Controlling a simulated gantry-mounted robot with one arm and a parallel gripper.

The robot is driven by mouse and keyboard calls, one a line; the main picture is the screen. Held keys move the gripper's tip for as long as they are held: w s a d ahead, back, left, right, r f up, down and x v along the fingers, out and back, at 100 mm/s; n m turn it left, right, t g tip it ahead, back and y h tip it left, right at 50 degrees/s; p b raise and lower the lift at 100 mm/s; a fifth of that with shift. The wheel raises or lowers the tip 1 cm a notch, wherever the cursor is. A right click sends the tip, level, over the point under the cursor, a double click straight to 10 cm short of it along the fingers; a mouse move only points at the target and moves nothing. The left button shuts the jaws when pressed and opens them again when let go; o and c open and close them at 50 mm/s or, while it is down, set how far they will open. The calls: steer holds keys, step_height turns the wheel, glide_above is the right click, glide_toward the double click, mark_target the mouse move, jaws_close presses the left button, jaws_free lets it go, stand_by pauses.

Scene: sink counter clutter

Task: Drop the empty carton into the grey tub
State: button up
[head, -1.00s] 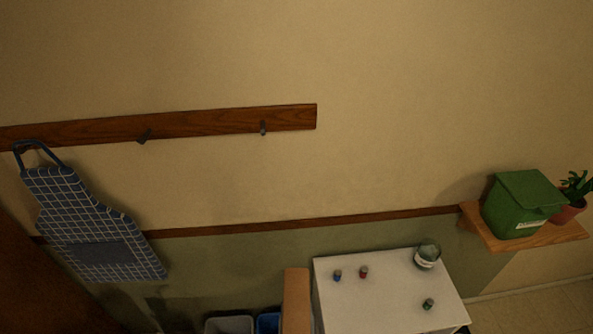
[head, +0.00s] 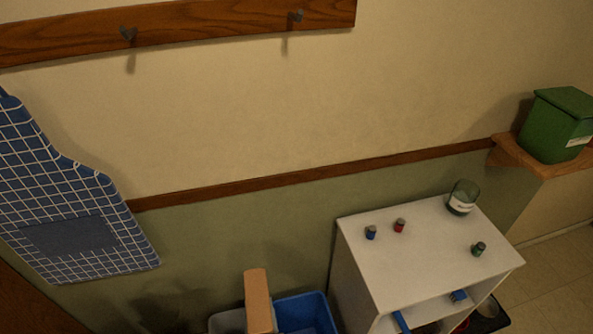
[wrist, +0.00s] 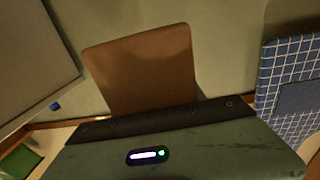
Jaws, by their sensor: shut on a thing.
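The carton (head: 258,302) is a plain brown, flat-sided box. In the head view it stands upright at the bottom edge, in front of the line between the grey tub (head: 226,322) and the blue tub (head: 312,308). Its lower part is cut off, and its height over the tubs cannot be told. In the wrist view the carton (wrist: 140,70) rises just beyond the dark edge of my gripper (wrist: 155,121), which is shut on it. The fingertips are hidden. My gripper does not show in the head view. Only part of the grey tub's rim shows.
A checked blue apron (head: 70,200) hangs at the left. A green bin (head: 558,125) sits on a wall shelf at the right.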

steer(key=a+f+b, duration=0.2)
steer(key=f+b, duration=0.4)
steer(key=f, duration=0.4)
steer(key=a+f+n+y+b, duration=0.1)
steer(key=a+f+b, duration=0.2)
steer(key=f+b, duration=0.4)
steer(key=w+a+f+y+b, duration=0.1)
steer(key=a+f+b, duration=0.2)
steer(key=f+b, duration=0.4)
step_height(320, 180, down, 6)
steer(key=shift+a+r, duration=0.1)
steer(key=shift+a, duration=0.15)
steer(key=o, duration=1.4)
